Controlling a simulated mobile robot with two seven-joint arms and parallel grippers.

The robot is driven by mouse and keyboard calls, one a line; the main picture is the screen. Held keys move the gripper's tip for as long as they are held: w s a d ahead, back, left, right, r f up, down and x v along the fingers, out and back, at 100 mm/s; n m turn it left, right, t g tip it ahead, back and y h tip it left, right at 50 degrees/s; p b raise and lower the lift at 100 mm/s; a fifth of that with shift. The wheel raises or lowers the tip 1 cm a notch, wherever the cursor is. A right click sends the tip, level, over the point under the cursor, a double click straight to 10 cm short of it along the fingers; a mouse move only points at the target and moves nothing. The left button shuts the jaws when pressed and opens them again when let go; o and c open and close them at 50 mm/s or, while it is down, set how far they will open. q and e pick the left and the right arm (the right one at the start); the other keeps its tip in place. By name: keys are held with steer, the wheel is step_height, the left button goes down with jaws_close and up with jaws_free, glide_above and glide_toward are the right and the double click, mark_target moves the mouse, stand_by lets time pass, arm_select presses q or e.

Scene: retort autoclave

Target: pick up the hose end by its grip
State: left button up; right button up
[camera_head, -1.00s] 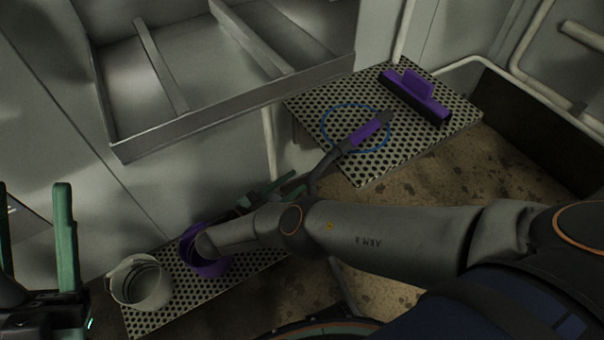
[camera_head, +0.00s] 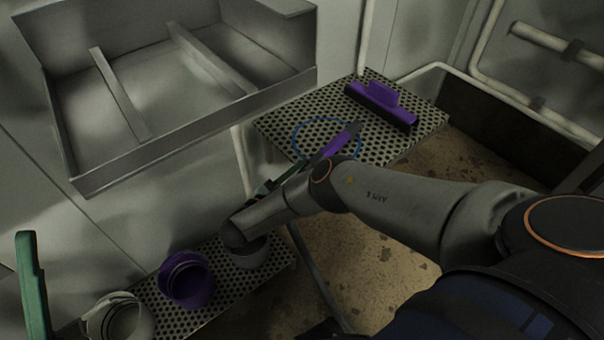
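The hose end has a purple grip (camera_head: 336,144) and a dark tip. It lies across the perforated shelf (camera_head: 415,143) at the upper middle, over a blue ring marking (camera_head: 298,131). The hose behind the grip is largely hidden by my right arm. My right gripper (camera_head: 279,181) has green fingers that show partly behind my arm. They look apart, with nothing seen between them, left of and below the grip and apparently clear of it. My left gripper (camera_head: 32,285) shows only one green finger at the left edge. Its two fingers stood apart a second ago.
A purple squeegee-like tool (camera_head: 382,105) lies at the shelf's back. A metal tray (camera_head: 190,137) juts out at upper left. A lower perforated shelf (camera_head: 222,305) holds white (camera_head: 119,317), purple (camera_head: 187,282) and grey (camera_head: 251,252) pots. Pipes line the back wall.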

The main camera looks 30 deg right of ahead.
jaws_close()
stand_by(1.4)
